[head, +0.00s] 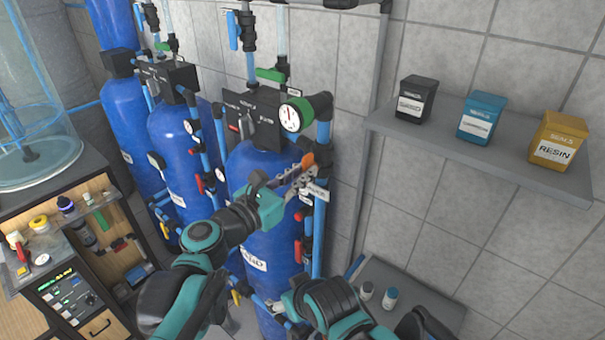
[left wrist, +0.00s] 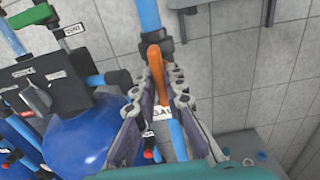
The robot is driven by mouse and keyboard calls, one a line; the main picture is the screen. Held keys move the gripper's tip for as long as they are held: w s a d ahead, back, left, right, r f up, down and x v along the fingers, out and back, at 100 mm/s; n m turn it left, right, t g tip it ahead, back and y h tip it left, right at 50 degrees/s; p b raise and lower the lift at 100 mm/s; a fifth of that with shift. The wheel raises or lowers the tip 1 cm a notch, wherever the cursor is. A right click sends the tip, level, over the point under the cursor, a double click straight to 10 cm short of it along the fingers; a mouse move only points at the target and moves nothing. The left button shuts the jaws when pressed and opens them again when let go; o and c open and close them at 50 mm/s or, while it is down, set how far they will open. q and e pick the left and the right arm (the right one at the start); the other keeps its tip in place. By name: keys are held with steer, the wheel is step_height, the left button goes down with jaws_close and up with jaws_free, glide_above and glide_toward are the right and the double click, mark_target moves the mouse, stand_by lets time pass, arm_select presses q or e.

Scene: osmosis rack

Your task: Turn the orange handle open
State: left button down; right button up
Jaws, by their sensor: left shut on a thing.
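The orange handle (head: 304,163) sits on the blue vertical pipe at the right side of the nearest blue tank. In the head view it slants, its lower part hidden by the fingers. My left gripper (head: 306,176) is at the handle, its fingers closed around it. In the left wrist view the handle (left wrist: 155,62) stands between the two fingertips (left wrist: 165,78), running roughly along the pipe behind it. A white label shows just below the fingers.
Several blue tanks (head: 268,200) with pipes, valves and a round gauge (head: 291,118) stand close around the left gripper. A grey shelf (head: 480,157) with three boxes is on the wall at right. A low grey table (head: 415,295) with small bottles stands below.

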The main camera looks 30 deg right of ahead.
stand_by(0.5)
arm_select(q)
steer(key=c, duration=1.6)
jaws_free()
steer(key=v, duration=1.2)
steer(key=shift+f, duration=0.1)
